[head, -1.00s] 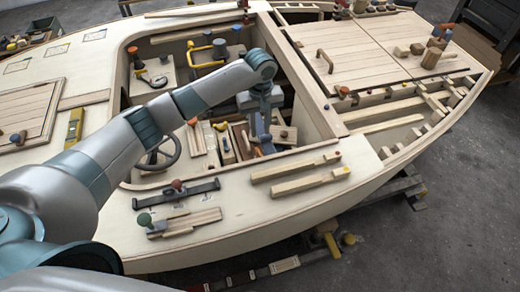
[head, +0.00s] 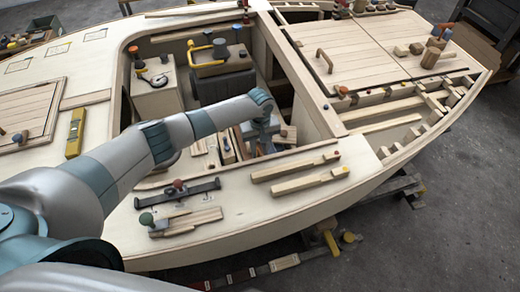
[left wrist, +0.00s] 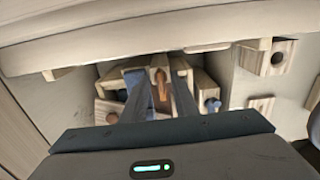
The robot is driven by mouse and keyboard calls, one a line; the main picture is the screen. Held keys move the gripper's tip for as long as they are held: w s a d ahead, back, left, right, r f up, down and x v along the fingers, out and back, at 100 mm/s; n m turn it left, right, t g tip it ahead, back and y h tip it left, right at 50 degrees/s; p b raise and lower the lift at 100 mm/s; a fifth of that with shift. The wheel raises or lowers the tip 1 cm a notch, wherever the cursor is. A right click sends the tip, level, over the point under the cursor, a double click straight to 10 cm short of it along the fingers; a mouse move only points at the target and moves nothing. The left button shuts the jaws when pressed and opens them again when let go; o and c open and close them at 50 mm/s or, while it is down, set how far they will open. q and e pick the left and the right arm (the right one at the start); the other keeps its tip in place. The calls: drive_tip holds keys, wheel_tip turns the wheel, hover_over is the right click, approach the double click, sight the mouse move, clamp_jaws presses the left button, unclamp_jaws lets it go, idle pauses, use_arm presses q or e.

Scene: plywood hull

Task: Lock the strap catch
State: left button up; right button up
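My left gripper (head: 265,145) reaches down into the open cockpit, partly hidden behind my own wrist in the head view. In the left wrist view its two blue-grey fingers (left wrist: 160,95) are spread apart. A brown-orange upright lever (left wrist: 162,84) shows between them, set among pale wooden blocks, with a gap visible beside it. I cannot tell for certain whether this lever is the strap catch. A wooden block with a blue knob (left wrist: 212,105) is just right of the fingers. My right gripper is in neither view.
A pale plywood rim (left wrist: 130,38) crosses the left wrist view close ahead of the fingers. On the side deck lie a dark bar with knobs (head: 178,192) and two wooden bars (head: 300,172). A grey box with a yellow handle (head: 222,75) stands deeper in the cockpit.

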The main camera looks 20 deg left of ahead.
use_arm(q)
clamp_jaws()
